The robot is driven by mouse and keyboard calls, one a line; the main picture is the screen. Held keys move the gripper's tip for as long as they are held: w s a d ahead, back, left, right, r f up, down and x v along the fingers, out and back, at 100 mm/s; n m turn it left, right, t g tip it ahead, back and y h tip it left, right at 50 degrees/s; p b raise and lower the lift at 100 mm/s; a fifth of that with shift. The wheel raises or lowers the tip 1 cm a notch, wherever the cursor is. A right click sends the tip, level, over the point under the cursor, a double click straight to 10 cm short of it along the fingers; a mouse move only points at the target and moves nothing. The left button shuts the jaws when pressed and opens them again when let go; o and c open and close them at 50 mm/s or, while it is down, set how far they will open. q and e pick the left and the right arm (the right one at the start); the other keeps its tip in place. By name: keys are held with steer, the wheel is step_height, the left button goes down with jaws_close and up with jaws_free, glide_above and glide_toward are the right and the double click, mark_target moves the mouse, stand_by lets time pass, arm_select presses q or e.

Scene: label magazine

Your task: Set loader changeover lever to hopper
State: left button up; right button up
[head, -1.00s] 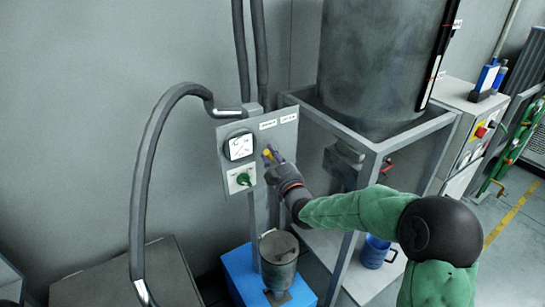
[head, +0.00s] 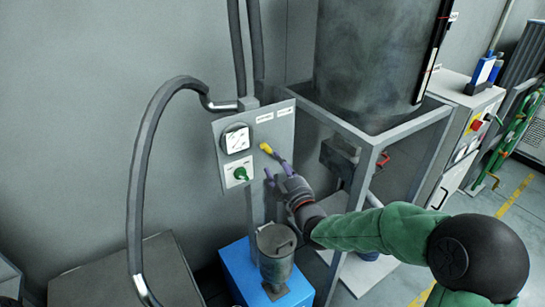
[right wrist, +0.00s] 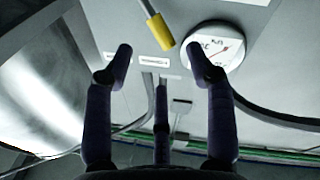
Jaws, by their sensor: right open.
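The loader panel (head: 258,127) is a grey plate on a post, with two small white labels along its top. The changeover lever (head: 266,148) has a yellow grip and sits on the panel's right half. It also shows in the right wrist view (right wrist: 160,32), tilted, beyond the fingertips and between their lines. My right gripper (head: 277,166) is open and empty, just below and right of the lever, apart from it. In the right wrist view its fingers (right wrist: 158,65) are spread wide. The label text is too small to read. My left gripper is not in view.
A round gauge (head: 238,141) and a green knob (head: 241,174) are on the panel's left half. A grey hose arches at left. A metal canister (head: 275,250) on a blue box stands below. A framed dark hopper (head: 375,65) stands right.

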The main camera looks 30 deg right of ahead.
steer(key=shift+s+a+f, duration=0.1)
steer(key=shift+s+f, duration=0.05)
steer(key=shift+s, duration=0.9)
steer(key=shift+s+a+f, duration=0.1)
steer(key=shift+s, duration=0.95)
